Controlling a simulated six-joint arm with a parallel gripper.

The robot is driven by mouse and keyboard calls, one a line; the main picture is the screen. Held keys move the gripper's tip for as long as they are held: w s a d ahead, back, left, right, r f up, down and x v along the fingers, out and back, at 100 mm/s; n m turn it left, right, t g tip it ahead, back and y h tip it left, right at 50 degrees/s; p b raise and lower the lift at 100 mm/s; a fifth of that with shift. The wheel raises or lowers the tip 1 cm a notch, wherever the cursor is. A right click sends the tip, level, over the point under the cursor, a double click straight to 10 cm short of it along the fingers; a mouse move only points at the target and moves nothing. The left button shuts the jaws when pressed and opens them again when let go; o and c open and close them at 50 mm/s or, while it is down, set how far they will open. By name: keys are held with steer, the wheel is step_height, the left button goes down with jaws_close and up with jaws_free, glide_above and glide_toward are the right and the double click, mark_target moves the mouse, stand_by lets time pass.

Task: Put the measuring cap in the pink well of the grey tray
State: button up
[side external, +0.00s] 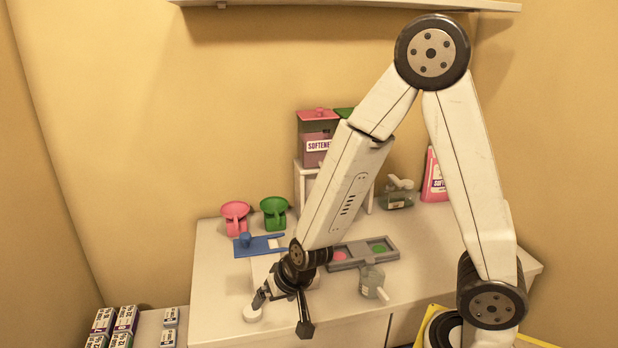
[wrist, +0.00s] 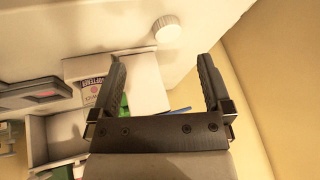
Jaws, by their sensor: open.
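The white ribbed measuring cap (side external: 252,314) sits on the worktop near its front left edge. It also shows in the wrist view (wrist: 167,29), beyond my fingertips and roughly between their lines. My gripper (side external: 281,316) is open and empty, close to the cap; in the wrist view the gap between its fingers (wrist: 160,62) is clear. The grey tray (side external: 362,265) lies behind and to the right of my gripper. Its pink well (side external: 338,256) is on the left and its green well (side external: 379,248) on the right; my wrist stands close to the tray's left end.
A blue board (side external: 252,249) with a knob, pink (side external: 235,216) and green (side external: 274,212) scoops stand at the back left. A clear bottle (side external: 372,281) is in front of the tray. A softener dispenser (side external: 316,140) stands on a white stand behind. Small boxes (side external: 125,320) are lower left.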

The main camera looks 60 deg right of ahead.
steer(key=s+d+r+n+g, duration=0.3)
steer(key=s+r+n, duration=0.2)
steer(key=s+n, duration=0.1)
steer(key=shift+s, duration=0.4)
steer(key=c, duration=0.6)
steer(key=shift+o, duration=0.2)
steer(key=shift+d, duration=0.1)
steer(key=m+g+y, duration=0.3)
steer(key=m+g, duration=0.3)
steer(key=m, duration=0.1)
glide_above(382, 290)
steer(key=w, duration=0.3)
steer(key=f, duration=0.5)
steer(key=shift+s+d, duration=0.25)
steer(key=shift+d, duration=0.05)
steer(key=shift+s+d+f+m, duration=0.1)
steer(key=shift+s+d+m, duration=0.25)
steer(key=shift+m, duration=0.05)
steer(key=shift+x, duration=1.35)
